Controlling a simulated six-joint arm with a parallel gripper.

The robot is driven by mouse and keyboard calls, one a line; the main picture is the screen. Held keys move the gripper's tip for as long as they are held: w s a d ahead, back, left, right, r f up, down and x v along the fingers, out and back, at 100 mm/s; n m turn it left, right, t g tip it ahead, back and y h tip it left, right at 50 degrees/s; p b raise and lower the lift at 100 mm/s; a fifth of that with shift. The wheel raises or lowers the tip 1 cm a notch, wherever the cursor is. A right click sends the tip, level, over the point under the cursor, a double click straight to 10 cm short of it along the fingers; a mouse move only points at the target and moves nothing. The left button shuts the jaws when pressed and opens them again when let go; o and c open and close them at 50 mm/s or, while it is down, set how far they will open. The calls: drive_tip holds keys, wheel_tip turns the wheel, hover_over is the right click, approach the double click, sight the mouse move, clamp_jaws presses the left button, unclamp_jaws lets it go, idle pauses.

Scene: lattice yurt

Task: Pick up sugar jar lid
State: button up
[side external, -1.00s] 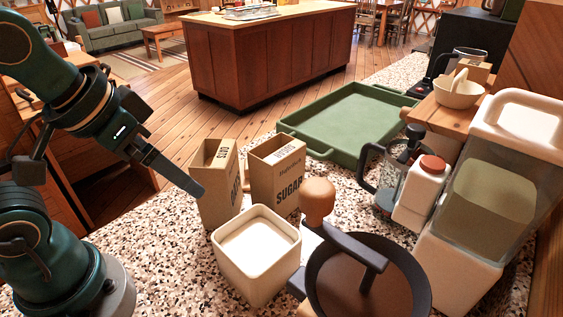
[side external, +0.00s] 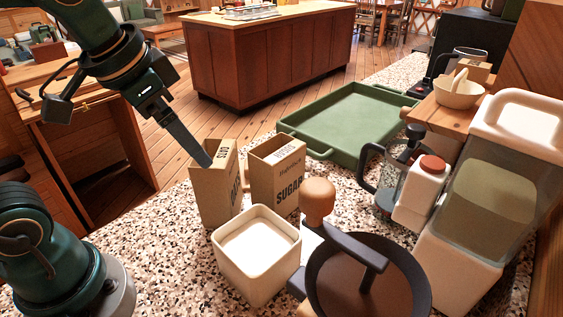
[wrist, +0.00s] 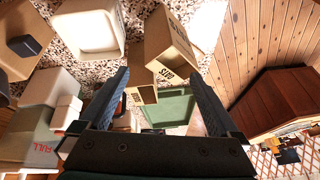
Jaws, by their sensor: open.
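A cream square jar (side external: 256,262) with rounded corners stands on the speckled counter in the side view. A pale flat surface fills its top; I cannot tell whether this is a lid or sugar. The jar also shows at the top left of the wrist view (wrist: 88,32). No separate sugar jar lid can be made out. My gripper (side external: 208,162) is open and empty, pointing down at the upper left edge of the oats box (side external: 214,196), behind and left of the jar. In the wrist view, the fingers of my gripper (wrist: 158,73) are apart, with the boxes beyond them.
A sugar carton (side external: 278,178) stands beside the oats box. A dark pan (side external: 335,285) and a wooden knob (side external: 318,200) are right of the jar. A green tray (side external: 350,115) lies behind. A carafe (side external: 385,180) and a large clear-fronted dispenser (side external: 490,205) crowd the right.

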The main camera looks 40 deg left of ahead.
drive_tip(key=w+a+m, duration=0.1)
drive_tip(key=w, duration=0.1)
drive_tip(key=w+a, duration=0.1)
drive_tip(key=w, duration=0.2)
drive_tip(key=w+a+m+g, duration=0.1)
drive_tip(key=w, duration=0.1)
drive_tip(key=shift+w+r+m, duration=0.3)
drive_tip(key=shift+w+r, duration=0.05)
drive_tip(key=w+a+f+m, duration=0.2)
drive_tip(key=w+a, duration=0.1)
drive_tip(key=w, duration=0.3)
drive_tip(key=w+f+g, duration=0.1)
drive_tip(key=f, duration=0.2)
drive_tip(key=w+a+f+m+g+h, duration=0.1)
drive_tip(key=f, duration=0.3)
drive_tip(key=w+a+f+m+g, duration=0.1)
drive_tip(key=f, duration=0.3)
drive_tip(key=shift+h, duration=0.3)
drive_tip(key=shift+w+d+f, duration=0.1)
drive_tip(key=shift+d+f, duration=0.05)
drive_tip(key=shift+f, duration=1.25)
drive_tip(key=shift+w+d+f, duration=0.1)
drive_tip(key=shift+f, duration=1.25)
drive_tip(key=c, duration=1.4)
drive_tip(key=shift+c, duration=0.2)
drive_tip(key=shift+r, duration=0.1)
